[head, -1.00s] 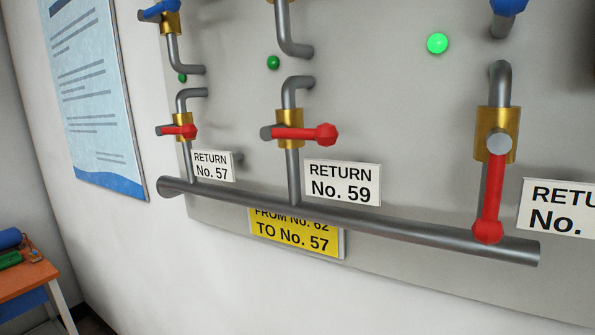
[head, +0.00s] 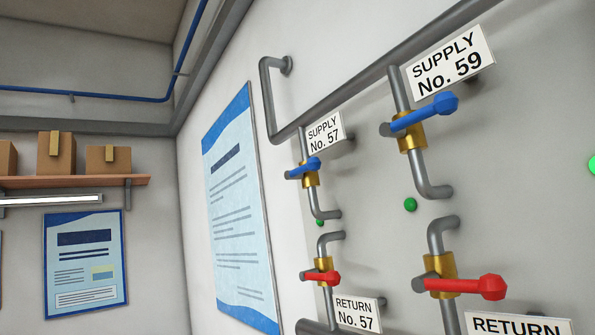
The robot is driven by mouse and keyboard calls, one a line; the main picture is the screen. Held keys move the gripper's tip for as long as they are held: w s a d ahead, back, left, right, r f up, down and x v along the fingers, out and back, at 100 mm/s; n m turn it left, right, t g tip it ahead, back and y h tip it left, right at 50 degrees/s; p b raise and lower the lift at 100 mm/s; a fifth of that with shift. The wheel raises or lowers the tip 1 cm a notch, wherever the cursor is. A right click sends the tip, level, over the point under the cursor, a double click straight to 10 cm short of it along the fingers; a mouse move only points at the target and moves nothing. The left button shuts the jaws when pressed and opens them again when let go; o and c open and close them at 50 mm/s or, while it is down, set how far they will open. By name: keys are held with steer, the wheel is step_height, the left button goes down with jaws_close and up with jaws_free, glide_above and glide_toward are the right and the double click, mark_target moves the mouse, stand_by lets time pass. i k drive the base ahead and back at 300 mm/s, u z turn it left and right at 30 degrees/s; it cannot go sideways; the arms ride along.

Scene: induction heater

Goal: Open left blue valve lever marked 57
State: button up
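The blue valve lever (head: 303,168) of No. 57 sits on a brass valve body (head: 310,180), just below the sign "SUPPLY No. 57" (head: 324,133). The lever lies across its vertical pipe, pointing to the right. Below it, the red lever (head: 322,277) beside "RETURN No. 57" (head: 356,313) also lies across its pipe. My gripper is not in view.
To the right, a blue lever (head: 428,111) under "SUPPLY No. 59" (head: 447,64) and a red lever (head: 468,287) both lie across their pipes. A grey supply pipe (head: 345,98) runs along the top. A poster (head: 238,210) hangs on the wall left of the panel.

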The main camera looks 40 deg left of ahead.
mark_target(314, 164)
steer(key=z, duration=2.2)
steer(key=k, duration=1.3)
steer(key=u, duration=2.2)
steer(key=i, duration=0.7)
steer(key=u, duration=0.15)
